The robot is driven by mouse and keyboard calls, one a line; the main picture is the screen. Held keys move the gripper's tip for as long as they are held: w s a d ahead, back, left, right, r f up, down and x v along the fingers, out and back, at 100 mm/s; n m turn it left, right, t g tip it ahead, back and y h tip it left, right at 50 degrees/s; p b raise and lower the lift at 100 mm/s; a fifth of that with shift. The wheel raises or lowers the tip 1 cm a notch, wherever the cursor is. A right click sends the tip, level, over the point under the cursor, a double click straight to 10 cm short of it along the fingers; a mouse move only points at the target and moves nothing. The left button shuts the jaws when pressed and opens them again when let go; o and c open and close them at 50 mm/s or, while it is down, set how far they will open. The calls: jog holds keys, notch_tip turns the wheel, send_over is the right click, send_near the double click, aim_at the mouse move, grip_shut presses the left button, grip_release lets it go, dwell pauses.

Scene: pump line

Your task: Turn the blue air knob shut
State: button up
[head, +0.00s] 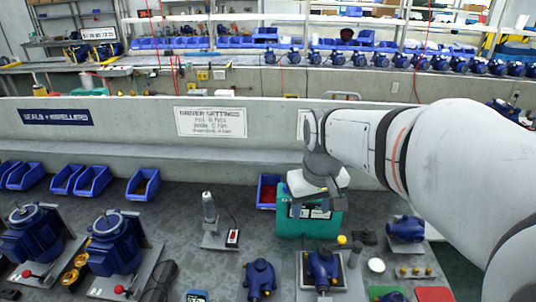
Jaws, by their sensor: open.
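My gripper (312,207) reaches in from the right and points down, in front of the upper part of a teal box (292,228) on the bench. Its dark fingers are small in the picture and stand apart, with nothing seen between them. The box has a pale panel on its front, partly covered by my gripper. I cannot make out the blue air knob; it may be hidden behind my gripper or too small to tell. I cannot tell whether the fingers touch the box.
A blue bin with red contents (267,192) stands left of the teal box. Blue pumps (323,267) sit close in front, another (406,229) to the right. A grey upright tool (209,208) stands left. A low wall (140,125) runs behind.

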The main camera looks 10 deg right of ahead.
jog(key=w+f+n+g+p, duration=0.1)
jog(key=w+n, duration=0.2)
jog(key=w, duration=1.5)
jog(key=w+f, duration=0.3)
jog(key=w, duration=0.1)
jog(key=w+d+f+n+p, duration=0.1)
jog(key=w+f, duration=0.2)
jog(key=w, duration=0.1)
jog(key=w+f+n+g, duration=0.1)
jog(key=w+f, duration=0.2)
jog(key=w, duration=0.1)
jog(key=shift+w+d, duration=0.15)
jog(key=shift+w, duration=0.1)
jog(key=shift+w+f, duration=0.2)
jog(key=shift+f, duration=0.05)
jog(key=shift+f+p, duration=0.9)
jog(key=shift+f, duration=3)
jog(key=c, duration=1)
